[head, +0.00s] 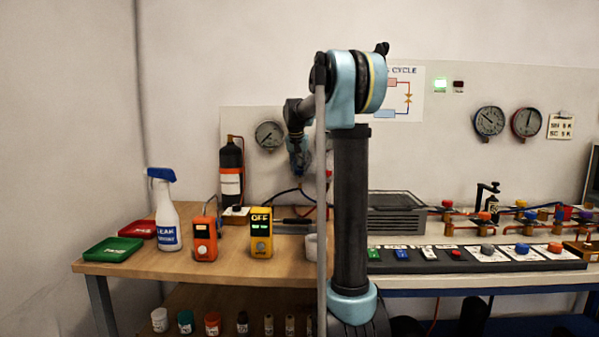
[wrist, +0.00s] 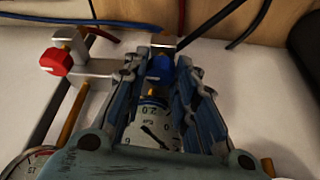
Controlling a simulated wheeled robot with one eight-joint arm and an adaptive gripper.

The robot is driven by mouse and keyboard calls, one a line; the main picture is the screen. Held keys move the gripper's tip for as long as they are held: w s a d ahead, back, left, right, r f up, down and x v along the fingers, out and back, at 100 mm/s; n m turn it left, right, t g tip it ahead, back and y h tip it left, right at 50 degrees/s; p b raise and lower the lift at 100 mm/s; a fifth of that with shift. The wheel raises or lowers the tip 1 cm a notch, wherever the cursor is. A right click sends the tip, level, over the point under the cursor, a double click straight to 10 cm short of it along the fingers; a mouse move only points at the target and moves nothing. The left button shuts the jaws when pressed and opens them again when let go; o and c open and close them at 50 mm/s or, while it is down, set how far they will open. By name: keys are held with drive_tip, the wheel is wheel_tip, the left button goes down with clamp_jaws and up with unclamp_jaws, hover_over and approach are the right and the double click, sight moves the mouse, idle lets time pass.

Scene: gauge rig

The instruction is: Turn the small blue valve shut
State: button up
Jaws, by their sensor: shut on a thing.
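The small blue valve (wrist: 160,67) shows in the wrist view at the upper middle, with its blue handle between my fingertips. My gripper (wrist: 163,62) is shut on it, one finger on each side. A round pressure dial (wrist: 155,130) sits just below the valve, between the fingers, and its lower part is hidden by my gripper body. In the head view my arm reaches down behind the column, and the fingertips and this valve are hidden or too small to tell.
A red knob (wrist: 57,61) on a metal block stands left of my gripper. Another gauge (wrist: 25,165) is at the lower left. Hoses run along the back. In the head view, a yellow meter (head: 261,233), an orange meter (head: 205,238) and a spray bottle (head: 165,215) stand on the bench.

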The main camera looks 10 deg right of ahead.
drive_tip(key=o, duration=1.1)
drive_tip(key=shift+c, duration=0.2)
drive_tip(key=shift+r, duration=0.1)
drive_tip(key=v, duration=1.1)
drive_tip(key=shift+r, duration=0.3)
drive_tip(key=shift+s+a, duration=0.1)
drive_tip(key=shift+s, duration=0.1)
